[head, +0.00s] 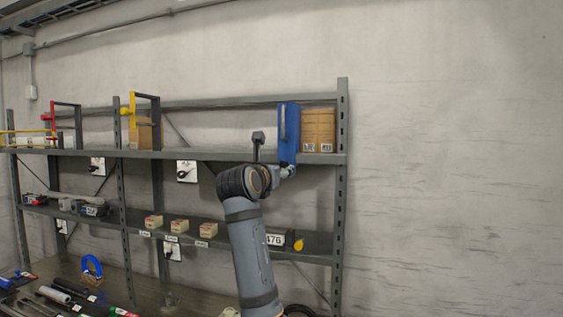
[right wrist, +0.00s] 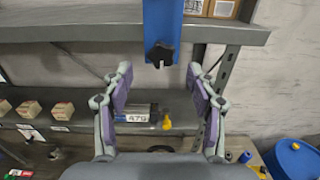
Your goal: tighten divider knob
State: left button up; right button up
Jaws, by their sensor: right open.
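A blue divider (head: 289,130) stands upright on the top shelf at its right end, left of a stack of brown boxes. Its lower end also shows in the right wrist view (right wrist: 163,20), with a dark star-shaped knob (right wrist: 160,54) at the bottom, below the shelf's front edge. My right gripper (right wrist: 159,76) is open and empty, its two padded fingers spread left and right of the knob, and no contact is visible. In the head view my right arm rises from below and its gripper (head: 284,172) is partly hidden at the divider's foot. My left gripper is not in view.
The top shelf (right wrist: 75,33) edge lies just above the fingers. Brown boxes (head: 318,130) stand right of the divider. The lower shelf holds small boxes (head: 179,226) and a yellow item (head: 298,244). A blue drum (right wrist: 295,158) stands low at the right.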

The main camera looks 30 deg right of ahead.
aim_at(283, 167)
jog(key=p+x, duration=0.2)
jog(key=x, duration=0.3)
jog(key=shift+d+r, duration=0.15)
jog(key=shift+d, duration=0.3)
jog(key=shift+w, duration=0.3)
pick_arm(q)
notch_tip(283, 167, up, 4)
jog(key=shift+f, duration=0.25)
pick_arm(e)
jog(key=shift+s, duration=0.1)
jog(key=c, duration=1.2)
jog(key=shift+o, duration=0.2)
